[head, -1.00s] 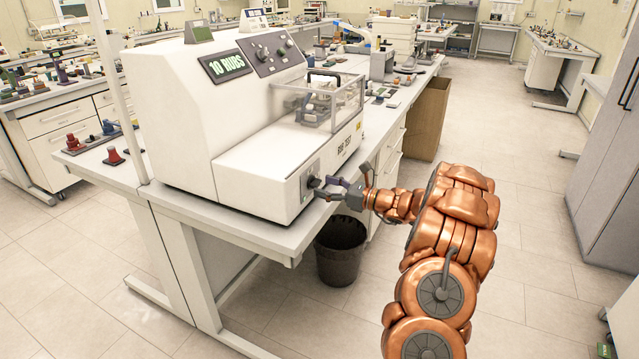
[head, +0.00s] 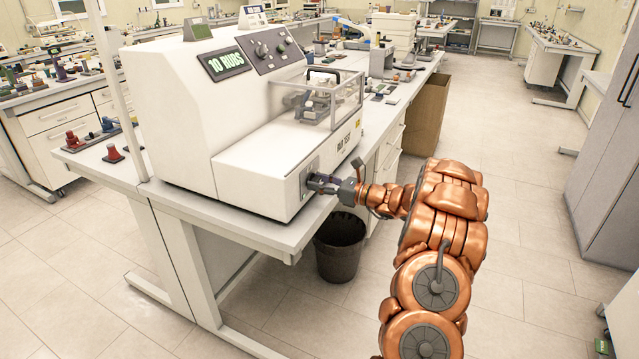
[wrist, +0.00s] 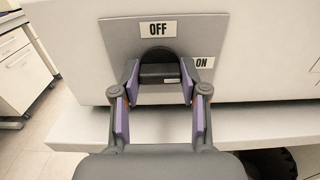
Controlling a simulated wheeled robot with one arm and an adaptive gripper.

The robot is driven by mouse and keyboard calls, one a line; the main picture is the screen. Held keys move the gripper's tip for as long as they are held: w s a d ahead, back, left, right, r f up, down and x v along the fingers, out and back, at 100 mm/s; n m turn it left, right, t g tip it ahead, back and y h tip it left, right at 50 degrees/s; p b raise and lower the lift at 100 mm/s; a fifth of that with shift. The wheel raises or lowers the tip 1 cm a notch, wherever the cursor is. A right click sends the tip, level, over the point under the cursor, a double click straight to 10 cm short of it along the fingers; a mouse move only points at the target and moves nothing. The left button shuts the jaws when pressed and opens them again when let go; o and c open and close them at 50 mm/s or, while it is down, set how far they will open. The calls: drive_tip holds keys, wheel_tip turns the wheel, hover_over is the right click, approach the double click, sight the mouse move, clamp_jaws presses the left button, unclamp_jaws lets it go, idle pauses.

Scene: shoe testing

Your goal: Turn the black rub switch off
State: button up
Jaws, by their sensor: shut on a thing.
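The black rub switch (wrist: 160,72) sits on a grey plate (wrist: 119,38) on the end face of the white rub machine (head: 250,170). In the wrist view, an OFF label is above it and an ON label is to its right. Its bar lies about level, with a small pale mark at the lower right. My gripper (wrist: 160,84) is shut on it, one purple-padded finger at each side. In the head view my gripper (head: 318,183) is at the plate and hides most of the switch.
The machine stands on a white bench (head: 240,232), its display reading 10 RUBS. A clear guard box (head: 335,97) is on its top. A dark bin (head: 340,245) stands on the floor below my wrist. The floor to the right is open.

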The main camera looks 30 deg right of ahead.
drive_tip(key=shift+c, duration=0.9)
